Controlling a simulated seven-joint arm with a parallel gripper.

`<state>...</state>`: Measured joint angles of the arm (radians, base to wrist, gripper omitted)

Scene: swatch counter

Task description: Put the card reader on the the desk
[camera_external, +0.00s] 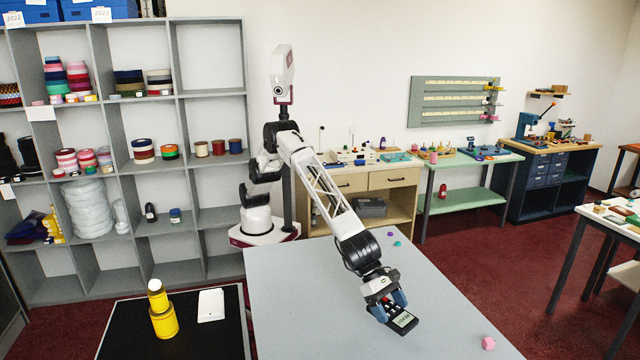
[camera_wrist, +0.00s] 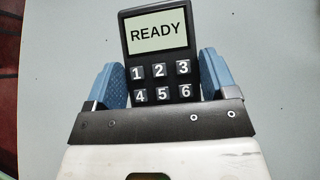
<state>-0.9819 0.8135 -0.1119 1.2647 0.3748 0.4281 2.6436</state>
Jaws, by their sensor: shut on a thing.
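The card reader (camera_external: 404,321) is a small black device with a pale screen and a keypad. In the wrist view the card reader (camera_wrist: 158,50) shows "READY" on its screen, with white number keys below. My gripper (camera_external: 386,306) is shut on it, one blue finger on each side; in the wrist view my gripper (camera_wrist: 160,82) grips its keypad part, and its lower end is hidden. The card reader is over the grey desk (camera_external: 310,310), near its right part. I cannot tell whether it touches the desk top.
A pink block (camera_external: 488,343) lies near the desk's right front corner. Small purple and teal pieces (camera_external: 396,244) lie at the far edge. The desk's left and middle are clear.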

